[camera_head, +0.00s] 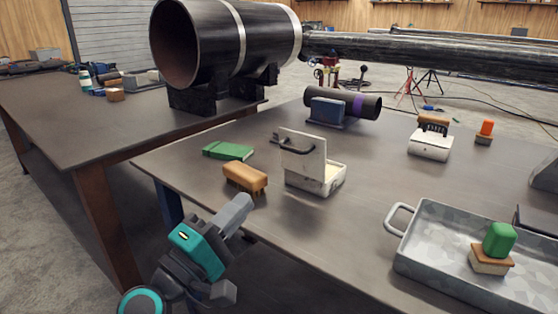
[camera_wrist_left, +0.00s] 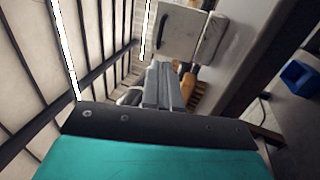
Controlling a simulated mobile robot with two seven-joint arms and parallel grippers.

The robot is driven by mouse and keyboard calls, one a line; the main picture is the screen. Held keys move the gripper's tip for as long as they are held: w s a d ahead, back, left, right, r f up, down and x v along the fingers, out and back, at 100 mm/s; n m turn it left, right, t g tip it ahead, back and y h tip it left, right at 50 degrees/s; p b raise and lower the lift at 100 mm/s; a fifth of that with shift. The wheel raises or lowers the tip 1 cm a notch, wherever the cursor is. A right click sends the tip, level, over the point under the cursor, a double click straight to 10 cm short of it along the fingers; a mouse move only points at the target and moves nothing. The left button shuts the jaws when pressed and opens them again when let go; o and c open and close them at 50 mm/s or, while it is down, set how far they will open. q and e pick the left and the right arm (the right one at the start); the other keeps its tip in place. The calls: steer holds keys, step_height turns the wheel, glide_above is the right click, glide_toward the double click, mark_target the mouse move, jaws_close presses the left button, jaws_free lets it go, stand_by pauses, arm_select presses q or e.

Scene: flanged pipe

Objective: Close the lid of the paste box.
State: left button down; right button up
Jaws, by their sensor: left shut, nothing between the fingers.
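The paste box (camera_head: 318,180) is a small white box on the near table. Its lid (camera_head: 302,152) stands upright, open, with a dark handle on its left face. In the left wrist view the lid (camera_wrist_left: 177,36) and the box (camera_wrist_left: 213,38) show at the top, beyond the fingers. My left gripper (camera_head: 243,204) is shut and empty, at the table's front edge, to the lower left of the box and apart from it. It also shows in the left wrist view (camera_wrist_left: 161,72). My right gripper is not in view.
A metal tray (camera_head: 408,247) holding a green-topped block (camera_head: 498,240) stands at the right. A white box with a brush (camera_head: 430,143) stands farther back.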

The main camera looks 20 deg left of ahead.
mark_target(291, 151)
arm_select(q)
steer(key=p+x, duration=0.4)
steer(key=x, duration=0.8)
steer(key=shift+r, duration=0.1)
steer(key=shift+w, duration=0.1)
